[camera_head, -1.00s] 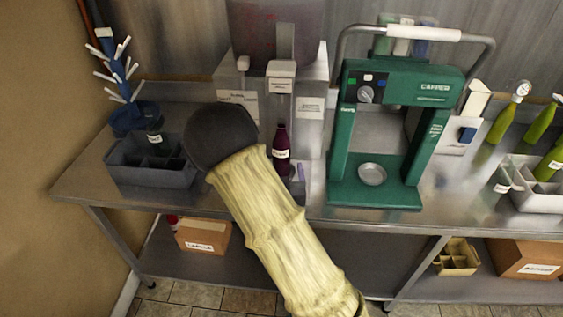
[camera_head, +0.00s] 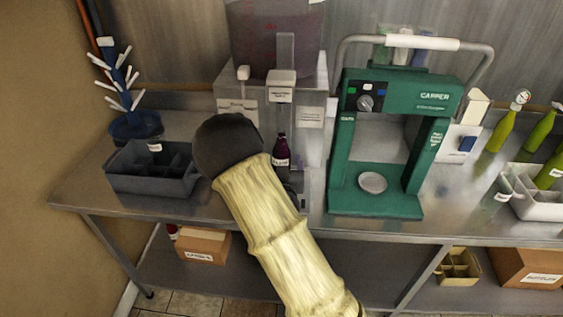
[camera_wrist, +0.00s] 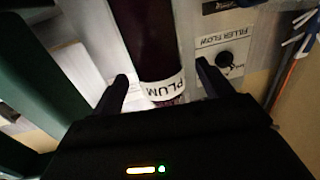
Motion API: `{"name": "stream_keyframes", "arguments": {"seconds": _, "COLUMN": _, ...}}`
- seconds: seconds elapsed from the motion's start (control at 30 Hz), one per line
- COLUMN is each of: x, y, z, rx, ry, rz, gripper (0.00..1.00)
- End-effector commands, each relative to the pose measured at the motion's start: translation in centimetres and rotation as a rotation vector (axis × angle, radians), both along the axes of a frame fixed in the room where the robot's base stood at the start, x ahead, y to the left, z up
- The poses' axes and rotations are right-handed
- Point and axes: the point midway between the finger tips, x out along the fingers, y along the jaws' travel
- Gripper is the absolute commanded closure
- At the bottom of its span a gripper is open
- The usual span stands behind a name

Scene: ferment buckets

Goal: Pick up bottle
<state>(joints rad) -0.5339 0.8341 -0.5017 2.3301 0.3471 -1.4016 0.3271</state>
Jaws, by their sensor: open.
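A dark plum-coloured bottle (camera_head: 281,146) with a white label stands under the filler on the steel bench. In the wrist view the bottle (camera_wrist: 150,38) fills the upper middle, its label reading PLUM upside down. My gripper (camera_wrist: 162,80) is open, with one finger on either side of the label end of the bottle. Gaps show between the fingers and the bottle, and I cannot tell how deep it sits between them. In the head view my arm hides most of the gripper.
The filler (camera_head: 282,87) stands behind the bottle. A green capper (camera_head: 375,202) stands to its right. A grey divided crate (camera_head: 150,183) and a blue bottle tree (camera_head: 126,88) are on the left. Green bottles (camera_head: 500,132) and a light crate (camera_head: 535,208) are on the right.

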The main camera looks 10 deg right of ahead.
Motion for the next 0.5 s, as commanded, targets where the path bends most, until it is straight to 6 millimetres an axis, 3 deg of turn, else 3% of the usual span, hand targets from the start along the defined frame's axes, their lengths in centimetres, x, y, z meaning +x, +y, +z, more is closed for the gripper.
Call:
{"name": "stream_keyframes", "arguments": {"seconds": 0.2, "x": 2.3, "y": -0.5, "z": 0.1, "rx": -0.001, "ry": -0.001, "rz": 0.0, "gripper": 0.21}}
{"name": "stream_keyframes", "arguments": {"seconds": 0.5, "x": 2.4, "y": -0.5, "z": 0.0, "rx": 0.0, "ry": -0.001, "rz": 0.0, "gripper": 0.21}}
